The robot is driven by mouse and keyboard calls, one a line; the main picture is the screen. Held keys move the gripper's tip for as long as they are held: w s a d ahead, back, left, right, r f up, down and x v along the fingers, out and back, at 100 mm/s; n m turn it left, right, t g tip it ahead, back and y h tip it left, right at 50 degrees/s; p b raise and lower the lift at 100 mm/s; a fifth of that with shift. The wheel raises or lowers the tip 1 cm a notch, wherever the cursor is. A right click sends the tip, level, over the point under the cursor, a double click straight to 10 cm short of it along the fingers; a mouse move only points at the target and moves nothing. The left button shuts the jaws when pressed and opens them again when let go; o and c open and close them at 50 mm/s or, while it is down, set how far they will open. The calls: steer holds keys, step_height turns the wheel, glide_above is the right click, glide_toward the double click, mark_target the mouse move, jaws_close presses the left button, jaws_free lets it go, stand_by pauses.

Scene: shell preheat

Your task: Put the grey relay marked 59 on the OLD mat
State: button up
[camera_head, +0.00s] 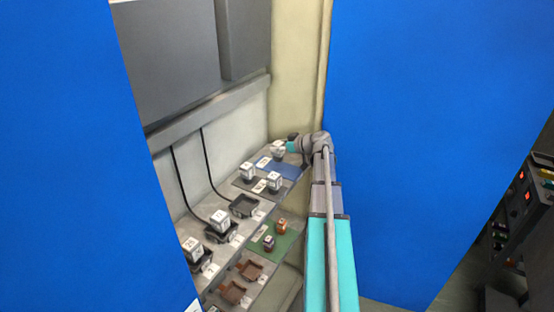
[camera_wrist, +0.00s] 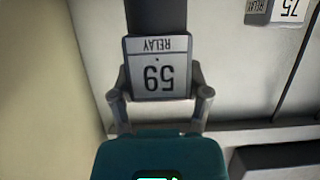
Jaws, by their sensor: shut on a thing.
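The grey relay marked 59 (camera_wrist: 160,75) is between the two fingers of my gripper (camera_wrist: 160,95), its lettering upside down in the wrist view. My gripper is shut on it. In the head view the relay (camera_head: 278,152) shows as a small pale block at the tip of my gripper (camera_head: 285,147), at the far end of the shelf, over or on the blue mat (camera_head: 285,170). I cannot tell whether it touches the mat. The mat has a white label (camera_head: 262,162), too small to read, so which mat is OLD cannot be told.
Two pale relays (camera_head: 274,181) stand on a dark mat nearer. A relay marked 75 (camera_wrist: 288,10) shows in the wrist view. An empty dark socket (camera_head: 244,206), a green mat (camera_head: 289,241) with two small relays, and brown sockets (camera_head: 249,270) lie nearer. Blue panels (camera_head: 430,130) flank the shelf.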

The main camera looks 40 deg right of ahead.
mark_target(278, 153)
steer(key=shift+w+d+f, duration=0.1)
steer(key=shift+w+f, duration=0.05)
steer(key=shift+f, duration=0.1)
steer(key=shift+w+d+f+b, duration=0.15)
steer(key=shift+w+f+b, duration=0.2)
steer(key=shift+b, duration=0.2)
steer(key=shift+f+b, duration=0.35)
steer(key=shift+f, duration=0.1)
steer(key=shift+f+b, duration=1.15)
steer(key=shift+f, duration=0.1)
steer(key=o, duration=1.2)
